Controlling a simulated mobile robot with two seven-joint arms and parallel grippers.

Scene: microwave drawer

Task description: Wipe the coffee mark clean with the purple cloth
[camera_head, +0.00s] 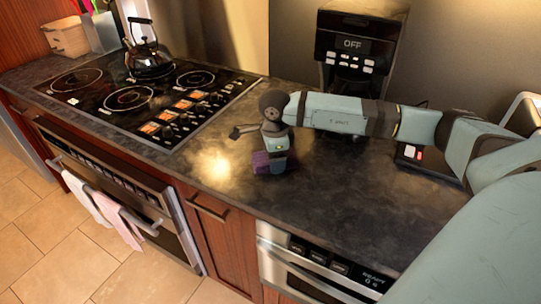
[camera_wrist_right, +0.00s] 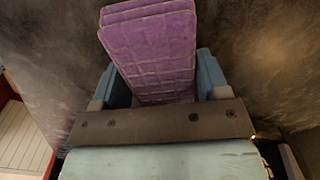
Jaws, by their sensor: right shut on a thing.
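The purple cloth (camera_head: 263,163) is a folded block at the dark countertop, right of the cooktop. It also shows large in the right wrist view (camera_wrist_right: 150,48). My right gripper (camera_head: 274,148) points down with its two blue fingers on either side of the cloth, shut on it. The cloth is at or very close to the counter surface; I cannot tell if it presses on it. I cannot make out a clear coffee mark; a pale brownish sheen on the counter may be only light. My left gripper is not in view.
A black cooktop (camera_head: 130,97) with a kettle (camera_head: 149,62) lies to the left. A coffee machine (camera_head: 352,55) stands behind my right arm. The dark countertop (camera_head: 320,205) is clear in front of the cloth. Towels (camera_head: 117,217) hang on the oven below.

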